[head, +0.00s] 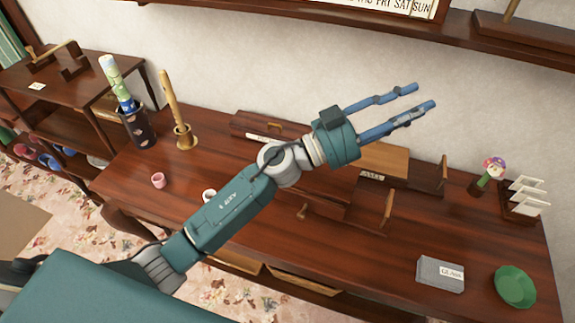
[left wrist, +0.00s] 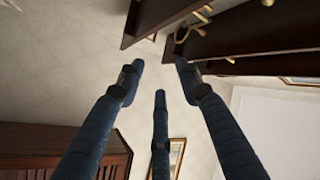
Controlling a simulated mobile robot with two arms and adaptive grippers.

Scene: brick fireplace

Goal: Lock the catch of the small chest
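A wooden box with a lighter brown top (head: 385,160) and a small label on its front stands on the table behind my left arm; it may be the small chest, but I cannot tell for sure. My forearm and wrist hide part of the dark wooden pieces around it, and no catch can be made out. My left gripper (head: 416,97) is raised above and behind the box, apart from it, pointing up and right. Its blue fingers are spread and empty, as the left wrist view (left wrist: 160,78) also shows. My right gripper is not in view.
A shelf (head: 470,43) runs along the wall above. The table's front middle is mostly clear.

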